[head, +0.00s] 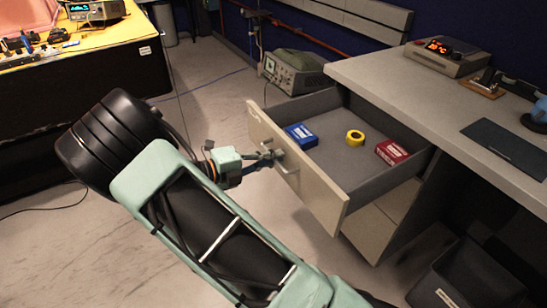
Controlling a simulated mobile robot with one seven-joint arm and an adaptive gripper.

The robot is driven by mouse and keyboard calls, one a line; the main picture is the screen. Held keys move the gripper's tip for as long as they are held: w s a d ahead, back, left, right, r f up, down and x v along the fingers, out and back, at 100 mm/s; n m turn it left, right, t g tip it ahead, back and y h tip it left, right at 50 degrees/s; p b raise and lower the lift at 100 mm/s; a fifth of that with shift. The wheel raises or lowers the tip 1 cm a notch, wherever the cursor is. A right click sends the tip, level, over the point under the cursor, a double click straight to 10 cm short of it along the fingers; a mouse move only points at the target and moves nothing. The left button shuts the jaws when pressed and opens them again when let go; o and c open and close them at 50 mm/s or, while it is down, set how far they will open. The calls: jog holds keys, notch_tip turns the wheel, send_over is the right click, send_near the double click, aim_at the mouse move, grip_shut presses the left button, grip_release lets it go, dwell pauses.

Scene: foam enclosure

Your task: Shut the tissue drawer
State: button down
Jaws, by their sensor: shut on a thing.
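The drawer (340,215) is pulled well out from under the grey counter, with its pale front facing my arm. Inside lie a blue box (301,136), a yellow ring-shaped roll (355,138) and a red box (392,152). My gripper (278,157) is at the outside of the drawer front, shut on its bar handle (290,168). The fingers partly hide the handle. No label naming tissues is readable on the drawer.
The grey counter (400,83) above the drawer bears a device with a red display (447,50). Another closed drawer front (370,232) is below. A dark bin (465,280) stands at lower right. An instrument (292,72) sits behind the drawer. Floor on the left is clear.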

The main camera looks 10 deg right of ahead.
jog(key=r+p+x, duration=0.2)
jog(key=x, duration=0.7)
jog(key=r+p+x, duration=0.2)
jog(key=x, duration=0.7)
jog(key=d+r+p+x, duration=0.1)
jog(key=r+p+x, duration=0.1)
jog(key=x, duration=0.8)
jog(key=shift+w+d+p, duration=0.1)
jog(key=shift+w+p, duration=0.1)
jog(key=shift+p, duration=0.4)
jog(key=c, duration=2.3)
grip_release()
jog(key=v, duration=1.2)
jog(key=shift+f, duration=0.1)
